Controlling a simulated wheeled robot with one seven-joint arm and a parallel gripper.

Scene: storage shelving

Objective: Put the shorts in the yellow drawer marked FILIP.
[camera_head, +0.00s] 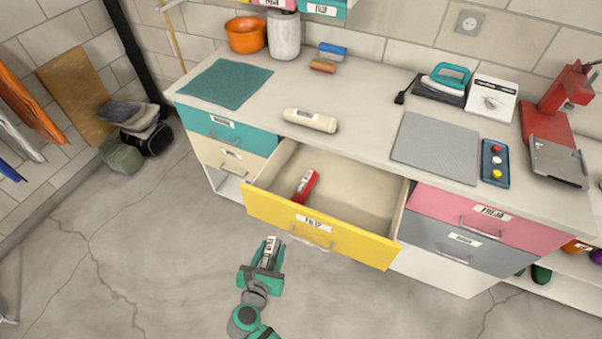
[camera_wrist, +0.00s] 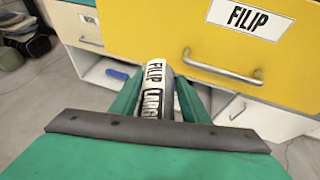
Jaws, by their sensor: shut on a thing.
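The yellow drawer (camera_head: 310,226) is pulled open; its front label reads FILIP, also readable on the drawer (camera_wrist: 180,35) in the wrist view. My gripper (camera_head: 266,256) is in front of the drawer, outside it, and is shut on a grey roll with a white label (camera_wrist: 154,92). The roll's label reads FILIP and then a partly hidden word. A red roll with a white label (camera_head: 306,186) lies inside the drawer at its left. A cream roll with a label (camera_head: 310,120) lies on the counter. I cannot tell from their look which roll is the shorts.
Teal (camera_head: 228,132) and cream (camera_head: 225,157) drawers are shut at left; pink (camera_head: 480,214) and grey (camera_head: 450,240) ones are shut at right. The counter holds a grey mat (camera_head: 435,147), an iron (camera_head: 447,78) and a red press (camera_head: 548,120). The drawer's right half is empty.

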